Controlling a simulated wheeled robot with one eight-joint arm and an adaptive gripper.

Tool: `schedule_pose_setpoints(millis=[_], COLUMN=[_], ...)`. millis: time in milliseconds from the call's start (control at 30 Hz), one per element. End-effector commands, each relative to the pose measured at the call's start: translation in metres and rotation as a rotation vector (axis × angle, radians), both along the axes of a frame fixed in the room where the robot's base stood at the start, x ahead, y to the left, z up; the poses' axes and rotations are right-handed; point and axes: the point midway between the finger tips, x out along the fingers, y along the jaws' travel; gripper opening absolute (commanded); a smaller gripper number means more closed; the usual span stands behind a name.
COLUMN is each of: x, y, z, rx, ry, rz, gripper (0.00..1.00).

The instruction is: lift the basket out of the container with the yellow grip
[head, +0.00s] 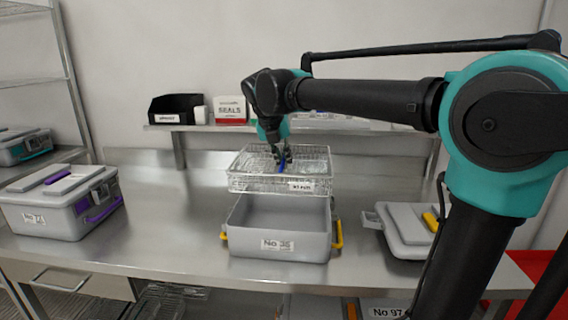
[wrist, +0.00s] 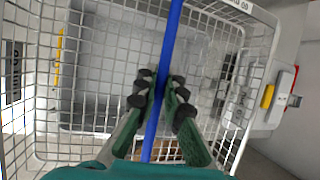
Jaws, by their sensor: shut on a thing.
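The wire basket (head: 245,181) hangs in the air above the open grey container (head: 250,218) with the yellow grips at its sides. A gap shows between the basket's underside and the container's rim. My gripper (head: 281,158) is shut on the blue bar across the basket's middle. In the wrist view my gripper (wrist: 160,92) has its fingers closed on the blue bar (wrist: 171,40). The basket's mesh (wrist: 85,150) surrounds them, and the container shows below through the mesh. The container's front label reads "No 35".
A grey lid with a yellow grip (head: 409,229) lies on the bench right of the container. A closed grey container with purple grips (head: 60,212) stands at the left. Behind, a shelf (head: 215,128) holds a black bin (head: 177,108) and a "SEALS" box (head: 230,110). Bench between left container and open container is clear.

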Motion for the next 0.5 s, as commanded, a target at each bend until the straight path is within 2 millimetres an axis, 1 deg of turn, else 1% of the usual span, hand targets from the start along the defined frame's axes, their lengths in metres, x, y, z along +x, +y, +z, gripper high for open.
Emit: schedule_pose_setpoints(millis=[500], x=[0.0], y=[0.0], z=[0.028], rx=[0.0], ry=[0.0], rz=[0.0], gripper=[0.0])
